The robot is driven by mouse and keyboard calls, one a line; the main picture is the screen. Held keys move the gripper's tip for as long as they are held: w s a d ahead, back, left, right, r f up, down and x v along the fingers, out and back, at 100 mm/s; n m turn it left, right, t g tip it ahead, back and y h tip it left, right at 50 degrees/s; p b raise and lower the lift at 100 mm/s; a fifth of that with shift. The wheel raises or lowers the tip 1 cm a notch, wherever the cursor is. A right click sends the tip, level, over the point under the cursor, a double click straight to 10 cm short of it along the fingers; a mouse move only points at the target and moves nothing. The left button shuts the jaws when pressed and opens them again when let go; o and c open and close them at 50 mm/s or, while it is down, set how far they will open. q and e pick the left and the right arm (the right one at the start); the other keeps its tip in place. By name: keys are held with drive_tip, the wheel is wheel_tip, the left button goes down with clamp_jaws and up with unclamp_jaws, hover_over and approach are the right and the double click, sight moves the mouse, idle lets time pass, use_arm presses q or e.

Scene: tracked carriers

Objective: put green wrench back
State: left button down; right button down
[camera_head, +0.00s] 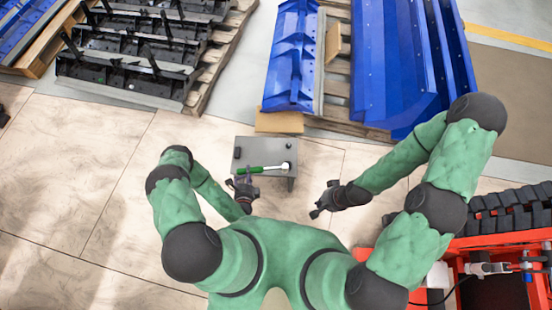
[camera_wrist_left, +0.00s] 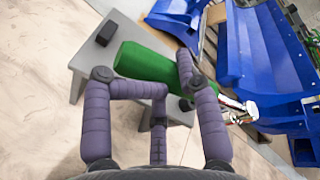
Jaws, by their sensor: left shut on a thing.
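The green wrench has a green handle and a silver head. In the head view the green wrench (camera_head: 262,169) lies across the view above a small grey table (camera_head: 243,153), its silver head to the right. My left gripper (camera_head: 243,183) is at the handle's left end. In the left wrist view the green handle (camera_wrist_left: 150,66) sits between the fingers of my left gripper (camera_wrist_left: 150,85), which is shut on it. The silver head (camera_wrist_left: 237,110) points right, partly behind a finger. My right gripper (camera_head: 320,206) is right of the table, apart from it; its finger opening is too small to tell.
Small dark blocks, one of them (camera_wrist_left: 106,32) at the far left, sit on the grey table. Blue metal parts (camera_head: 292,60) on pallets and black parts (camera_head: 135,55) stand beyond. A red tracked carrier (camera_head: 500,255) is at right. Floor left of the table is clear.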

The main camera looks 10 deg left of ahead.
use_arm(q)
drive_tip(key=shift+a+f, duration=0.15)
drive_tip(key=shift+f, duration=0.1)
drive_tip(key=w+a+f+b, duration=0.1)
drive_tip(key=w+f+b, duration=0.1)
drive_tip(key=w, duration=0.1)
drive_tip(key=w+a+f+b, duration=0.2)
drive_tip(key=w+f, duration=0.1)
drive_tip(key=w, duration=0.1)
drive_tip(key=w+a+f+b, duration=0.2)
drive_tip(key=w+f, duration=0.1)
drive_tip(key=w, duration=0.1)
drive_tip(key=shift+a+f+b, duration=0.1)
drive_tip(key=shift+f+b, duration=0.1)
drive_tip(key=shift+b, duration=0.15)
drive_tip(key=shift+w+a+f+b, duration=0.2)
drive_tip(key=shift+w+f+b, duration=0.1)
drive_tip(key=shift+w+f, duration=0.15)
wheel_tip(320, 180, down, 4)
drive_tip(key=shift+w+a+r+b, duration=0.1)
drive_tip(key=shift+w+b, duration=0.05)
drive_tip(key=shift+b, duration=0.9)
drive_tip(key=shift+r, duration=0.1)
drive_tip(key=c, duration=0.9)
unclamp_jaws()
